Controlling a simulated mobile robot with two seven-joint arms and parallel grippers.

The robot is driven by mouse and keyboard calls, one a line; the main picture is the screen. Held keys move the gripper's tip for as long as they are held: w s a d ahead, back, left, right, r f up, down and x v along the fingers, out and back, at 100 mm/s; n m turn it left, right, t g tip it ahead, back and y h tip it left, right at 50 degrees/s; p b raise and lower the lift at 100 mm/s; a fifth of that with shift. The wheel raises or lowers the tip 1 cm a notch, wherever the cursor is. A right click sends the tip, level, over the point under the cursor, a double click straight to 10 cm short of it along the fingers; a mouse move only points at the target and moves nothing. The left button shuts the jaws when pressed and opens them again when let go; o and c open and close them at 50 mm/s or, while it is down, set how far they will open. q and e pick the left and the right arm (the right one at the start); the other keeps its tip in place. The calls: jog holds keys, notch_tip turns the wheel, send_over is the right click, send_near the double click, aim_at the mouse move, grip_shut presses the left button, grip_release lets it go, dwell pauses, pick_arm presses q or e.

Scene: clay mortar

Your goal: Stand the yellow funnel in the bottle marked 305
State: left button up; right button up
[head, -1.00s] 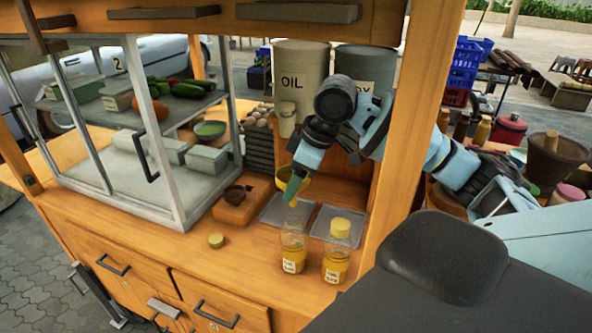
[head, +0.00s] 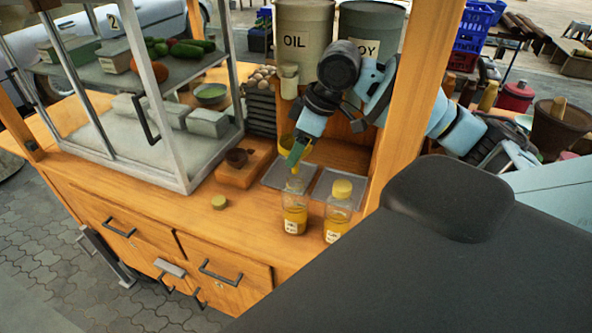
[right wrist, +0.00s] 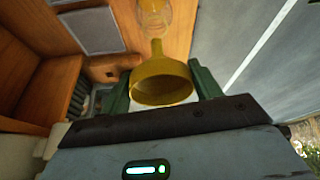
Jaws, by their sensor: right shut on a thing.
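The yellow funnel (head: 285,141) is held in my right gripper (head: 297,153), and it also shows in the right wrist view (right wrist: 162,82) between the green fingers. Its wide mouth faces the wrist camera and its narrow spout points at an open bottle (head: 295,214). In the head view the spout is at or just above that bottle's neck; I cannot tell whether its tip is inside. The open bottle holds yellow liquid and also shows in the right wrist view (right wrist: 154,12). A second bottle (head: 338,214), with a yellow cap, stands to its right. Both labels are too small to read. My left gripper is not in view.
A loose round cap (head: 219,202) lies on the wooden counter (head: 190,225). Grey trays (head: 325,186) lie behind the bottles. A wooden block with a dark bowl (head: 237,157) and a glass case stand to the left. A wooden post (head: 418,95) rises at the right.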

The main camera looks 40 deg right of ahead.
jog(key=shift+f, duration=1.85)
dwell(1.1)
jog(key=o, duration=1.1)
jog(key=shift+c, duration=0.2)
jog(key=shift+r, duration=0.1)
jog(key=v, duration=0.7)
jog(key=shift+r, duration=0.3)
jog(key=shift+f, duration=0.1)
